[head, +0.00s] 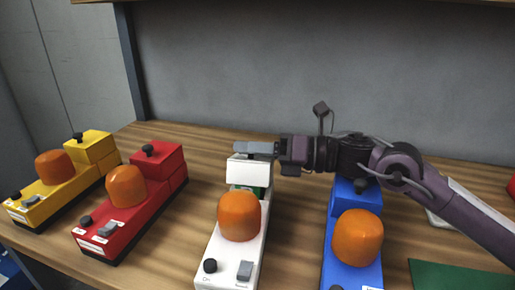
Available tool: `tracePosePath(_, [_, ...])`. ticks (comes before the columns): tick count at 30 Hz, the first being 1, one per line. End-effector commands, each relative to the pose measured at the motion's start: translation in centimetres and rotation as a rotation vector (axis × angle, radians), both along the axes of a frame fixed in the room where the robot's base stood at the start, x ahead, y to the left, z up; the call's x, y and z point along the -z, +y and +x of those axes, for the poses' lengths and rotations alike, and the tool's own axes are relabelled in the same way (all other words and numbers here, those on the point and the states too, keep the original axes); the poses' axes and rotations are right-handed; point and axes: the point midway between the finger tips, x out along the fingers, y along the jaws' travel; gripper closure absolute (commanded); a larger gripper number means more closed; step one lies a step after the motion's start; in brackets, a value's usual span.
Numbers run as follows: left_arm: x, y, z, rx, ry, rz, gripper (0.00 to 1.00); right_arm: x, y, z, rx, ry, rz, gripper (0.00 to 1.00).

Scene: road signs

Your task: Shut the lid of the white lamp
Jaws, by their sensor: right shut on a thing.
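The white lamp (231,250) stands on the wooden shelf, with an orange dome (239,215) and a black knob and grey switch at its near end. Its white lid (248,168) is at the far end. The lid is raised, and a green part (246,189) shows in the gap under its near edge. My right gripper (256,149) comes in from the right over the top of the lid. It is shut on the lid, apparently at its knob, which the fingers hide. My left gripper is not in view.
A blue lamp (350,272) stands to the right, under my right arm. A red lamp (125,220) and a yellow lamp (50,202) stand to the left, their lids down. A green sheet (455,276) lies at the lower right. A grey wall closes the back.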

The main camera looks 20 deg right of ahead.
Motion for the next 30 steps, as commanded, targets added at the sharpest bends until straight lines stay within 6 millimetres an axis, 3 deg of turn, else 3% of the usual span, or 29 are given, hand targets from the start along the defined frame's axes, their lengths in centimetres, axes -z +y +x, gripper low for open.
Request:
tracePosePath(11, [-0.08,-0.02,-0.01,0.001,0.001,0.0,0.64,-0.29,0.05,0.01,0.001,-0.012,0.001,1.0])
tracePosePath(12, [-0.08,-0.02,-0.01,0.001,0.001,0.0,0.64,-0.31,0.05,0.02,0.001,-0.012,0.001,0.76])
tracePosePath(16, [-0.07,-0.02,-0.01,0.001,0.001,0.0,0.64,-0.26,0.05,0.02,0.001,-0.01,0.001,0.61])
tracePosePath(30, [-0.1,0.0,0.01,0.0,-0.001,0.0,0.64,-0.58,0.04,0.04,0.002,-0.009,0.0,0.61])
